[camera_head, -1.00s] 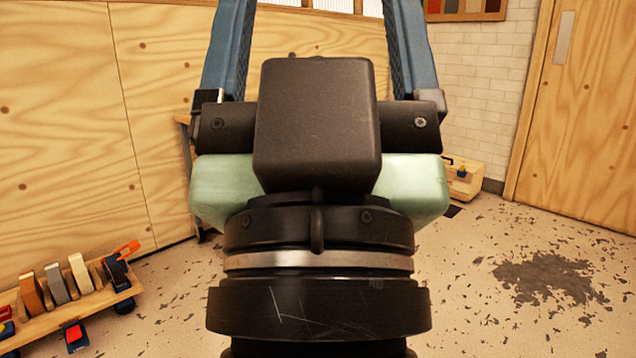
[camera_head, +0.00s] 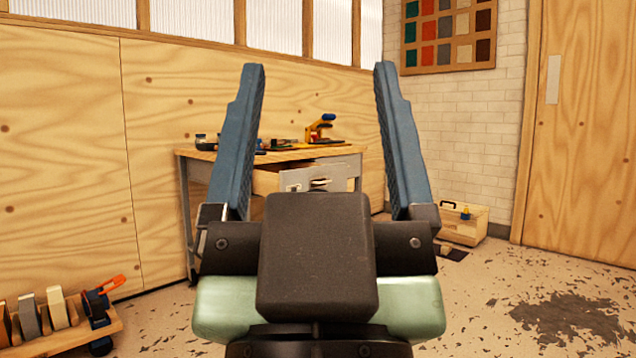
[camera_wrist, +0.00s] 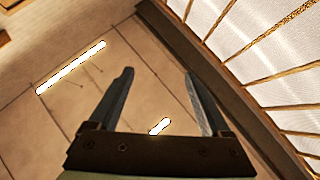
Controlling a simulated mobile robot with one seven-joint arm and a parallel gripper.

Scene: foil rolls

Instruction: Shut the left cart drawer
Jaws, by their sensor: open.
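The cart (camera_head: 190,190) stands against the far wood-panelled wall, with a wooden top and grey legs. Its left drawer (camera_head: 267,181) is pulled out; its wooden side and grey front show between my fingers. In the wrist view my gripper (camera_wrist: 158,73) is open against the ceiling; no drawer shows there.
Tools and small jars lie on the cart top. A wooden toolbox (camera_head: 463,223) sits on the floor right of the cart. A low wheeled trolley with rolls (camera_head: 45,318) stands at lower left. Floor at the right (camera_head: 480,300) is clear, with dark stains.

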